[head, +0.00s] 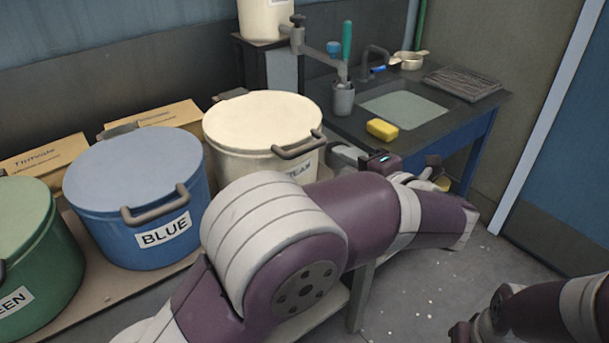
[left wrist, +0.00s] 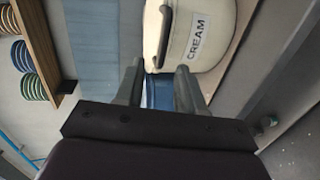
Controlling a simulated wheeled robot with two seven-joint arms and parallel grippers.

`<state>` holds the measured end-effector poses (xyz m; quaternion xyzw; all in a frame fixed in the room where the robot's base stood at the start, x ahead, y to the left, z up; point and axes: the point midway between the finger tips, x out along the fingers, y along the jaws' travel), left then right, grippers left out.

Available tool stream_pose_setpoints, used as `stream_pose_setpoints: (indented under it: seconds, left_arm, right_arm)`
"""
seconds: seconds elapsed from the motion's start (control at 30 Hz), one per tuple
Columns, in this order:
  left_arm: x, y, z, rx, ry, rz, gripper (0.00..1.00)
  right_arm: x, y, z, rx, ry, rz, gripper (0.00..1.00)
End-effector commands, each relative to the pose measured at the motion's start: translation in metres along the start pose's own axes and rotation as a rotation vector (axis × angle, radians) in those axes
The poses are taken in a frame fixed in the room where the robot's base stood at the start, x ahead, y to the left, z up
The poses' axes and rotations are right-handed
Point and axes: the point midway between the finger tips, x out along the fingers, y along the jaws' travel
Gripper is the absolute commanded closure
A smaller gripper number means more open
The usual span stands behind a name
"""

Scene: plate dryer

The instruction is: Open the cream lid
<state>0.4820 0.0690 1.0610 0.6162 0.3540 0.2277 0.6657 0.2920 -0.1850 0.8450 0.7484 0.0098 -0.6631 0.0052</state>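The cream lid (head: 262,118) lies flat on the cream pot (head: 240,165), seated on its rim. Its grey handle (head: 298,146) is at the front right edge. My left gripper (head: 340,152) is just right of the pot, partly hidden behind my own forearm. In the left wrist view its two fingers (left wrist: 160,66) are apart with nothing between them. The handle (left wrist: 165,36) shows just beyond the fingertips, beside the CREAM label (left wrist: 197,38), and the fingers appear clear of it. My right arm shows at the lower right, but its gripper does not show.
A blue pot (head: 140,238) and a green pot (head: 25,245) stand left of the cream pot, both lidded. A sink counter (head: 440,130) with a yellow sponge (head: 382,130) is behind at the right. Plates in a rack (left wrist: 28,70) show in the wrist view.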

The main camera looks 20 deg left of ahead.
Motion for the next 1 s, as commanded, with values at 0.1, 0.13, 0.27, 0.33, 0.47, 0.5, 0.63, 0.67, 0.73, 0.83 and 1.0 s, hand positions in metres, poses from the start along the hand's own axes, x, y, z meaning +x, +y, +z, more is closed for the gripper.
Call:
stream_pose_setpoints:
  seconds: [0.1, 0.13, 0.27, 0.33, 0.47, 0.5, 0.63, 0.67, 0.73, 0.83, 1.0]
  left_arm:
    - [0.003, -0.006, -0.008, -0.029, 0.057, -0.014, 0.62]
    - [0.008, -0.005, -0.009, -0.03, 0.06, -0.015, 0.62]
    - [0.042, -0.005, -0.012, -0.028, 0.062, -0.015, 0.62]
    - [0.06, -0.005, -0.013, -0.027, 0.061, -0.015, 0.62]
    - [0.091, -0.006, -0.014, -0.026, 0.059, -0.014, 0.62]
    - [0.098, -0.006, -0.014, -0.026, 0.058, -0.015, 0.62]
    - [0.114, -0.006, -0.015, -0.026, 0.056, -0.014, 0.62]
    - [0.116, -0.006, -0.015, -0.026, 0.056, -0.014, 0.62]
    - [0.119, -0.006, -0.015, -0.026, 0.054, -0.015, 0.62]
    - [0.12, -0.006, -0.015, -0.026, 0.053, -0.015, 0.62]
    - [0.12, -0.006, -0.015, -0.025, 0.053, -0.014, 0.78]
  right_arm:
    - [0.003, 0.0, 0.0, 0.0, 0.001, 0.0, 0.57]
    - [0.002, 0.0, 0.0, 0.0, 0.001, 0.0, 0.57]
    - [0.002, 0.0, -0.001, 0.0, 0.002, 0.0, 0.57]
    - [0.002, 0.0, -0.001, 0.0, 0.002, 0.0, 0.57]
    - [0.002, 0.0, 0.0, 0.0, 0.001, 0.0, 0.57]
    - [0.002, 0.0, 0.0, 0.0, 0.001, 0.0, 0.57]
    - [0.002, 0.0, 0.0, 0.0, 0.001, 0.0, 0.57]
    - [0.002, 0.0, 0.0, 0.0, 0.001, 0.0, 0.57]
    - [0.002, 0.0, 0.0, 0.0, 0.001, 0.0, 0.57]
    - [0.002, 0.0, 0.0, 0.0, 0.001, 0.0, 0.57]
    - [0.002, 0.0, 0.0, 0.0, 0.001, 0.0, 0.57]
